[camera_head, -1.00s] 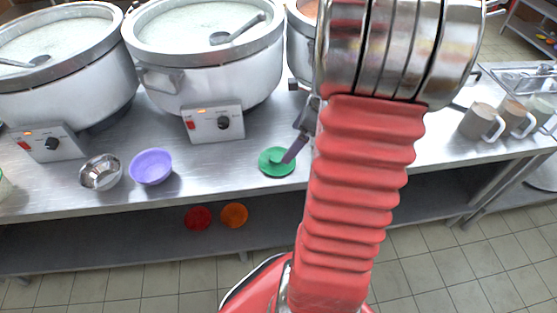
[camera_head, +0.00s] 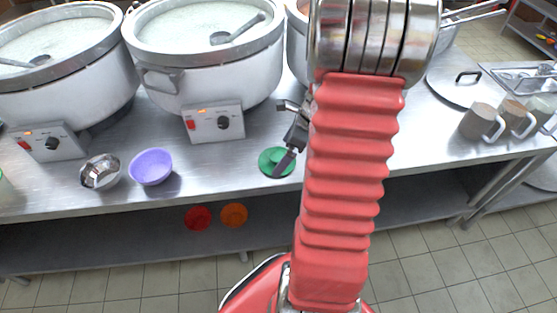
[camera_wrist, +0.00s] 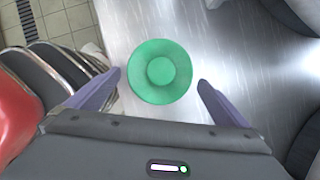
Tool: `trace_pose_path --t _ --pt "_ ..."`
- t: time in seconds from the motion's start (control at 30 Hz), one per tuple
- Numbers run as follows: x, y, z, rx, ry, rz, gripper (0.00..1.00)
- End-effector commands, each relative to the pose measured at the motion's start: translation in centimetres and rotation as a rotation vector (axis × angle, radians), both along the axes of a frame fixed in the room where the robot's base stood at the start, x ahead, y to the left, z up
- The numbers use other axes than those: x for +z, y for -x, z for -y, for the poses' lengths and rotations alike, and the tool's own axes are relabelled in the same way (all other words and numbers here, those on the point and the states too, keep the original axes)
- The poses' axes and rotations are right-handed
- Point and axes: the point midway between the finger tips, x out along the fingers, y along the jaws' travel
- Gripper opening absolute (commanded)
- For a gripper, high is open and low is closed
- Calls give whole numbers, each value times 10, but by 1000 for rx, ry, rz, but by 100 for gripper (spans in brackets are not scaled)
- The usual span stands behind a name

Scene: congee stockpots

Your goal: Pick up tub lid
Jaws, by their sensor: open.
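The tub lid (camera_head: 270,158) is a round green disc with a raised middle. It lies on the steel counter near its front edge in the head view. In the wrist view the green lid (camera_wrist: 160,89) shows whole, in front of my gripper (camera_wrist: 162,95), between the two spread fingers with room on both sides. My gripper is open and empty. In the head view a dark finger of it (camera_head: 284,163) overlaps the lid's right side. The other finger is hidden there, and I cannot tell how high the fingers are above the lid.
A purple bowl (camera_head: 151,167) and a metal bowl (camera_head: 101,172) stand left of the lid. Large white stockpots (camera_head: 207,62) stand behind, with a control box (camera_head: 212,122) in front. Mugs (camera_head: 478,121) and a pot lid (camera_head: 455,86) are on the right.

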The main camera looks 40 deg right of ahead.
Motion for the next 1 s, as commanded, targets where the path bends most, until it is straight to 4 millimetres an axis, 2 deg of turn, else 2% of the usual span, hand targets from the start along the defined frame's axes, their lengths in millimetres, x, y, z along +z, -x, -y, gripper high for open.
trace_pose_path --t 0.1,0.23,0.8,1.0 --pt "-16 -5 -4 -1 -3 -2 100" --pt "-24 -8 -6 0 -2 -1 100" --pt "-26 -8 -6 -2 -1 0 100" --pt "-26 -8 -6 -2 -1 0 87"
